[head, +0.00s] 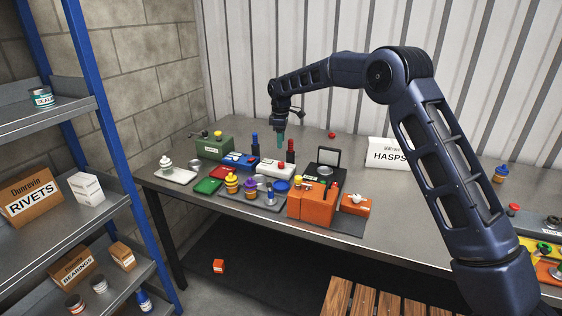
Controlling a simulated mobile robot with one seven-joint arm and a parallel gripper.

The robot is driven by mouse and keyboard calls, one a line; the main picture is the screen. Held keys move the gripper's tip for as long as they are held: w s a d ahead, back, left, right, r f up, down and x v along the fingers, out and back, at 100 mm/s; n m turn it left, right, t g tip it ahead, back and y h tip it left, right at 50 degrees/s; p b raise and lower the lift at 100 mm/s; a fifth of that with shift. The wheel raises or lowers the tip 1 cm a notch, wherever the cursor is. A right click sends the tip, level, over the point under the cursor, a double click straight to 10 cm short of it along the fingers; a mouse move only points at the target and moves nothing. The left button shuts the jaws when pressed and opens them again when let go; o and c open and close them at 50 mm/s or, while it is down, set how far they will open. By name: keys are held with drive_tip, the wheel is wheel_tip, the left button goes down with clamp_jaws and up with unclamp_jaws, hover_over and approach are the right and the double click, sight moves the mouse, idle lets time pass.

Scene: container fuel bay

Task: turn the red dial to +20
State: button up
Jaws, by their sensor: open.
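My gripper (281,138) hangs fingers down over the back of the crowded part of the bench, above and behind the small boxes. Its teal fingertips are small here, and nothing shows held between them. No red dial with a readable scale can be made out. Red parts near my gripper are a red-topped upright piece (291,145) by the white box, just right of and below it, and a small red knob-like piece (332,135) on the bare bench further right. Any pointer or number marks are too small to read.
The grey bench (390,195) carries a green box (214,148), a blue box (240,161), a white box (274,170), an orange box (311,205) and a black open-lidded case (325,170). A HASPS box (388,154) stands right. A shelf rack (100,130) is at left.

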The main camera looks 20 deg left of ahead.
sight(281, 163)
wheel_tip(281, 163, down, 10)
drive_tip(key=shift+f, duration=0.1)
idle(0.4)
drive_tip(key=c, duration=1)
